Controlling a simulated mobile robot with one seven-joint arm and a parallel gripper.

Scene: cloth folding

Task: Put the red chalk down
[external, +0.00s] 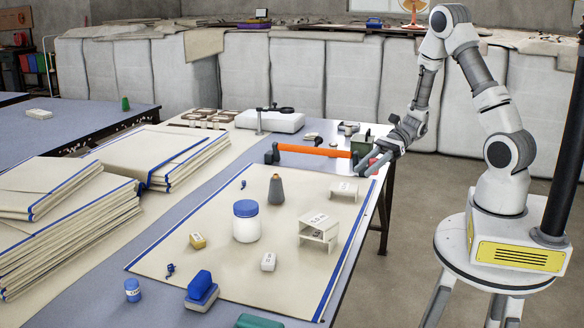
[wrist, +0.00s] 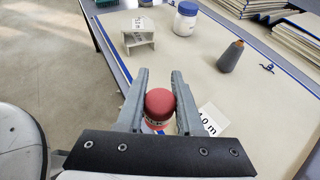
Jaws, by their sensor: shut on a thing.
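The red chalk (wrist: 159,101) is a rounded red piece with a pale printed band at its lower side, seen end-on in the wrist view. My gripper (wrist: 159,76) is shut on it, with one grey finger on each side. In the external view my gripper (external: 366,168) is over the right back edge of the cream cloth (external: 290,262), and only a bit of red shows between the fingers. The gap between chalk and cloth cannot be told.
A white card stand (external: 344,189) marked with print is close to my gripper. A larger white stand (external: 318,231), a grey cone (external: 276,190) and a white jar with blue lid (external: 246,224) stand on the cloth. An orange bar (external: 314,150) lies behind. Bare cloth lies between these.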

